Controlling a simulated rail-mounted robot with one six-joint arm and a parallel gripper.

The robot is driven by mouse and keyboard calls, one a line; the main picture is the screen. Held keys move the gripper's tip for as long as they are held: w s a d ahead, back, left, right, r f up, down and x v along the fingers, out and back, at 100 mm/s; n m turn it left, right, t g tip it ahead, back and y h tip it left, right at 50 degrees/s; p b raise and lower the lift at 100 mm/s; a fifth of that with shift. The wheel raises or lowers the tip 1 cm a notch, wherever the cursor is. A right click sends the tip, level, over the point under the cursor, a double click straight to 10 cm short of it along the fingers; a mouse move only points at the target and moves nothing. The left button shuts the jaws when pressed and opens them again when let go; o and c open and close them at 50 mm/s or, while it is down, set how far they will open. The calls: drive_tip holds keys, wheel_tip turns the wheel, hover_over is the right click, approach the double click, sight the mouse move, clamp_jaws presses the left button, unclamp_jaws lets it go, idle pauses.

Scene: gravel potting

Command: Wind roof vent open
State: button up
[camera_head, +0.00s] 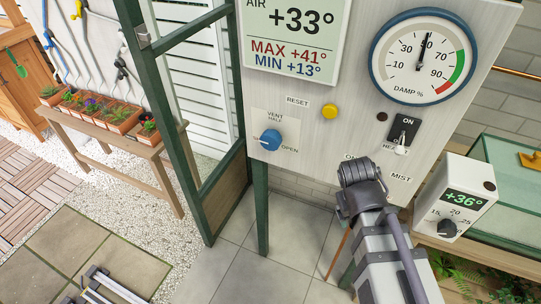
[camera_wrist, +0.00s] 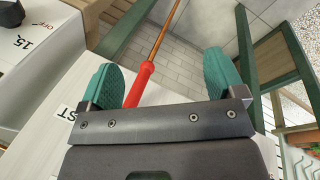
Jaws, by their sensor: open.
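A winding rod with a red handle (camera_wrist: 139,86) and a thin orange-brown shaft (camera_wrist: 163,35) shows in the wrist view. An orange-brown rod (camera_head: 338,254) also shows beside my arm in the head view. A blue vent knob (camera_head: 270,139), labelled HALF and OPEN, is on the pale control panel. My gripper (camera_wrist: 164,62) is open, with its teal fingers wide apart. The red handle appears between them, closer to the left finger; I cannot tell its depth. Its near end is hidden behind the gripper body. The roof vent is out of view.
The panel carries a yellow reset button (camera_head: 330,111), a switch (camera_head: 403,130) and a damp dial (camera_head: 423,55). A thermostat box (camera_head: 456,200) and a glass case (camera_head: 510,185) stand at right. A green door frame (camera_head: 190,130) and a potting bench (camera_head: 110,138) are at left. Paved floor is open below.

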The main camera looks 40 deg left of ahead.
drive_tip(key=s+a+f+n+t+b, duration=0.1)
drive_tip(key=a+f+n+t+b, duration=0.1)
drive_tip(key=a+n, duration=0.3)
drive_tip(key=s+a+f+n+t+b, duration=0.1)
drive_tip(key=a+f+n+t+b, duration=0.15)
drive_tip(key=a, duration=0.35)
drive_tip(key=n+t+y+b, duration=0.45)
drive_tip(key=n+t, duration=0.65)
drive_tip(key=n, duration=1.2)
approach(268, 145)
drive_tip(key=shift+y, duration=0.25)
drive_tip(key=w, duration=0.3)
drive_tip(key=w+a, duration=0.1)
drive_tip(key=w, duration=0.7)
drive_tip(key=shift+w+a+r, duration=0.2)
drive_tip(key=shift+c, duration=0.4)
drive_tip(key=c, duration=0.8)
drive_tip(key=shift+c, duration=0.2)
